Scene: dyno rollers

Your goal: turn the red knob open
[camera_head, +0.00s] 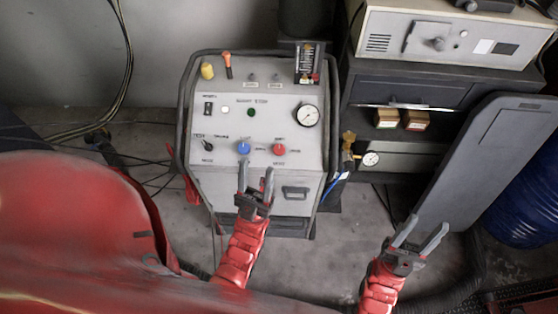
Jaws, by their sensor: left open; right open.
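The red knob (279,149) sits on the lower right of the grey machine's front panel (230,130), to the right of a blue knob (243,147). My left gripper (255,180) is in front of the machine, its open fingers pointing up the picture. Its right fingertip shows just below the red knob and its left fingertip just below the blue knob. I cannot tell how much gap lies between the fingertips and the panel. My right gripper (420,234) is open and empty at the lower right, apart from the machine.
A gauge (307,116) sits on the panel's right. A black frame bar surrounds the machine. A dark cabinet (410,85) and a grey leaning panel (490,160) stand on the right, with a blue barrel (525,205). A large red body (70,230) fills the lower left.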

